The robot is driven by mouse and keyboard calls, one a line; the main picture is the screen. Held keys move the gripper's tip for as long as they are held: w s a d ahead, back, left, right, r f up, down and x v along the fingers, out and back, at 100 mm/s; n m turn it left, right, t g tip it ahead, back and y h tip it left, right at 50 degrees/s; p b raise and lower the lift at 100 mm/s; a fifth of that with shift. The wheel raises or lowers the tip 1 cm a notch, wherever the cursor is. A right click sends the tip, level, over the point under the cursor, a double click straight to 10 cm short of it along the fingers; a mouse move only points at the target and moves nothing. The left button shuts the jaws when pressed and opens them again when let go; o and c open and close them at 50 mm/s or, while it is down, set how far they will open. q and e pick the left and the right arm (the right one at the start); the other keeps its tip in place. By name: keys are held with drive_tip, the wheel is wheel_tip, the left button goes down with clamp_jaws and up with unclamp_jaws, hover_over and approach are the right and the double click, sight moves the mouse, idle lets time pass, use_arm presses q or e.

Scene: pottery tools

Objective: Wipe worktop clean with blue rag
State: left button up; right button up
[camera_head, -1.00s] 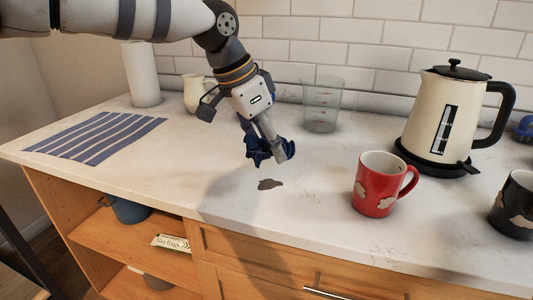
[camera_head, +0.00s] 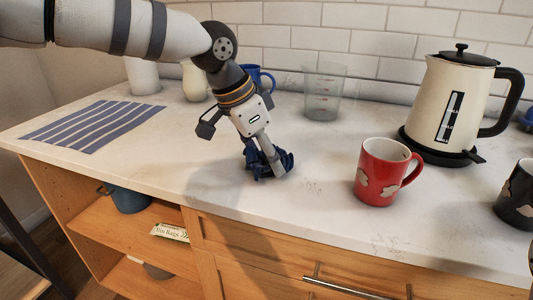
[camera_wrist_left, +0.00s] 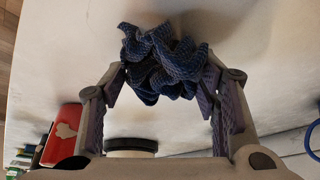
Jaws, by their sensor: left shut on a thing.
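A crumpled dark blue rag (camera_head: 282,162) is pinched in my left gripper (camera_head: 262,160). The gripper points down, and the rag appears to touch the white worktop (camera_head: 215,160) near its middle. In the left wrist view the rag (camera_wrist_left: 165,62) bunches between the two fingers of the left gripper (camera_wrist_left: 163,82). The brown spot seen there earlier is not visible now; the rag and gripper cover that area. Faint specks (camera_head: 312,187) mark the worktop right of the rag, with more near the front edge (camera_head: 388,246). My right gripper is not in view.
A red mug (camera_head: 374,184) and a cream kettle (camera_head: 450,105) stand to the right, with a black mug (camera_head: 515,200) at the edge. A measuring jug (camera_head: 323,95) and a blue mug (camera_head: 262,76) stand behind. A striped cloth (camera_head: 92,125) lies at left.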

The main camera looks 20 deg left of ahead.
sight(283, 161)
use_arm(q)
drive_tip(key=shift+f, duration=0.7)
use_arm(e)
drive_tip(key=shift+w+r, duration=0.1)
use_arm(q)
drive_tip(key=shift+a+p, duration=0.3)
drive_tip(key=shift+a, duration=1.2)
drive_tip(key=d, duration=0.4)
drive_tip(key=shift+s+d, duration=0.15)
drive_tip(key=shift+d, duration=0.25)
drive_tip(key=shift+d+f+p, duration=0.1)
drive_tip(key=shift+d+p, duration=0.2)
drive_tip(key=shift+d, duration=0.5)
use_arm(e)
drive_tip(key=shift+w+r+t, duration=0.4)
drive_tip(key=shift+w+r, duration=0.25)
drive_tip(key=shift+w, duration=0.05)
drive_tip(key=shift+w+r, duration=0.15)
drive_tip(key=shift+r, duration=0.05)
use_arm(q)
drive_tip(key=shift+a+p, duration=0.35)
drive_tip(key=shift+a, duration=2.75)
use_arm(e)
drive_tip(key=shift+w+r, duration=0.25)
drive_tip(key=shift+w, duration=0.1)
